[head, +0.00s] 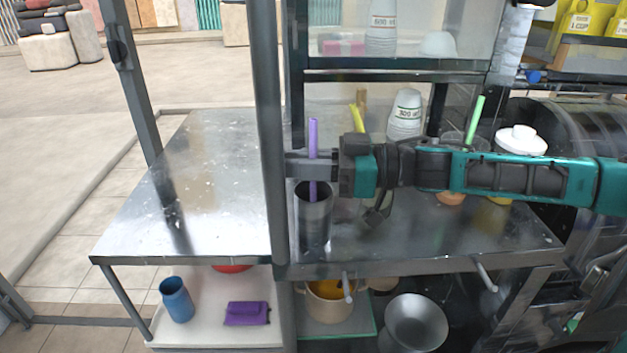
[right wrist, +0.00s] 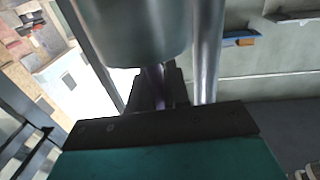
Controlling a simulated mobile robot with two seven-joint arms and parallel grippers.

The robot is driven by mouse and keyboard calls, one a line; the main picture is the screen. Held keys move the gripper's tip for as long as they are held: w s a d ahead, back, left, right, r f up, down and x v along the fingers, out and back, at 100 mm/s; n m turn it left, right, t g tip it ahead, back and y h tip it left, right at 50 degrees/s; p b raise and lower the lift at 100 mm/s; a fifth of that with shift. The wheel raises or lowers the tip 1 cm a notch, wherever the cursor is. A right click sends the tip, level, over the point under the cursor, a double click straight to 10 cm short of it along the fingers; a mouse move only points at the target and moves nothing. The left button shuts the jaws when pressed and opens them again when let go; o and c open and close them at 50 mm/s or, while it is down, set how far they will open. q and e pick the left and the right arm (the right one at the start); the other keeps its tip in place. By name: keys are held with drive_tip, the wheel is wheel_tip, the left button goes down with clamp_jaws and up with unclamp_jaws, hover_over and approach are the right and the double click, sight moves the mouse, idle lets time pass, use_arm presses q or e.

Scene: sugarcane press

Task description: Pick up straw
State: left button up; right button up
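A purple straw (head: 313,134) stands nearly upright in the head view, its lower end inside a tall metal cup (head: 314,222) on the steel counter. My right gripper (head: 302,165) reaches in from the right, level, just above the cup's rim. Its fingers are close together around the straw. In the right wrist view the straw (right wrist: 155,80) shows between the fingers of the right gripper (right wrist: 160,90), and the cup (right wrist: 135,35) fills the top. The straw's bottom end is hidden in the cup. My left gripper is not in view.
A grey post (head: 268,130) stands just left of the cup. A green straw (head: 475,118), stacked paper cups (head: 406,115) and a white-lidded jar (head: 521,139) are behind my right arm. The steel counter's left part (head: 215,190) is clear. A shelf (head: 400,75) hangs above.

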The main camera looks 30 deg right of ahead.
clamp_jaws()
